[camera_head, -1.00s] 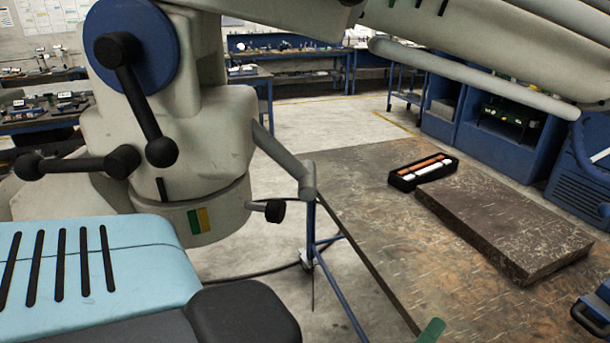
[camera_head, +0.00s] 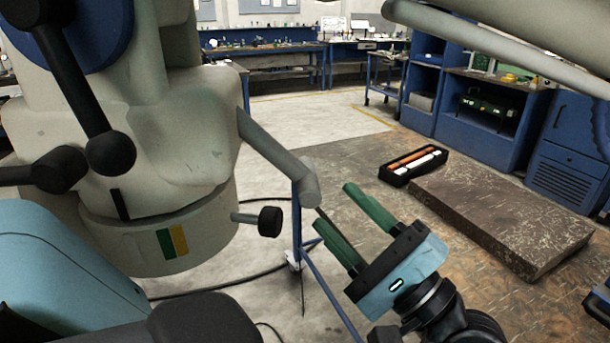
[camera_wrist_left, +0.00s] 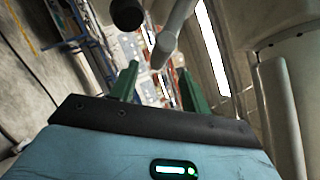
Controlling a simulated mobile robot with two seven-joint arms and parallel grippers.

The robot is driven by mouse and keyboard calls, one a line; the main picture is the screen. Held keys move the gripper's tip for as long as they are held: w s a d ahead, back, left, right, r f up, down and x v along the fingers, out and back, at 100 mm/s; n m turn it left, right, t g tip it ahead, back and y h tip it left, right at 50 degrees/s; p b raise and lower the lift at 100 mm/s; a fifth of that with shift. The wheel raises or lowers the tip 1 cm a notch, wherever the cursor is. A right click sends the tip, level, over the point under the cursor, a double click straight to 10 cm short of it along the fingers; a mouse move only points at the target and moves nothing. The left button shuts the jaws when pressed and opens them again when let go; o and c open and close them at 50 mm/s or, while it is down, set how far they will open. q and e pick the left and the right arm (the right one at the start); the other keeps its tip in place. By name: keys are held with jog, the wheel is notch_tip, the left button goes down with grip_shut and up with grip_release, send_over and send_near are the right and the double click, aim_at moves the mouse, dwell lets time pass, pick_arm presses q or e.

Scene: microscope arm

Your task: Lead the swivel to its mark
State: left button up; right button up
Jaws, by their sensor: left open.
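The cream microscope swivel (camera_head: 180,140) stands at the left of the head view, with a grey bar (camera_head: 275,155) slanting down to the right from it. A short black line (camera_head: 120,205) marks the swivel's lower part. On the ring below, a green and yellow mark (camera_head: 172,242) lies to the right of that line. My left gripper (camera_head: 334,206) is open and empty, its green fingers pointing at the bar's end, slightly apart from it in the picture. In the left wrist view, the bar (camera_wrist_left: 172,35) ends between the fingertips (camera_wrist_left: 158,70); depth is unclear. My right gripper is out of view.
A black knob (camera_head: 270,221) sticks out from the ring, close to the bar's end. Black-knobbed levers (camera_head: 85,95) stand at the left. A dark slab (camera_head: 500,220) and a black tray (camera_head: 413,165) lie at the right. Cream tubes (camera_head: 480,40) cross the upper right.

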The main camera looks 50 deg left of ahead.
aim_at(307, 179)
pick_arm(q)
jog(key=p+x, duration=0.2)
jog(key=x, duration=0.4)
jog(key=shift+r, duration=0.15)
jog(key=shift+a+r+p, duration=0.15)
jog(key=shift+a+p, duration=0.15)
jog(key=shift+a, duration=0.4)
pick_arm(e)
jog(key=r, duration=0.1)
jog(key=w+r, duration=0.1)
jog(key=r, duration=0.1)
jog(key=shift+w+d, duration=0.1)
pick_arm(q)
jog(key=shift+c, duration=0.4)
jog(key=c, duration=0.5)
grip_shut()
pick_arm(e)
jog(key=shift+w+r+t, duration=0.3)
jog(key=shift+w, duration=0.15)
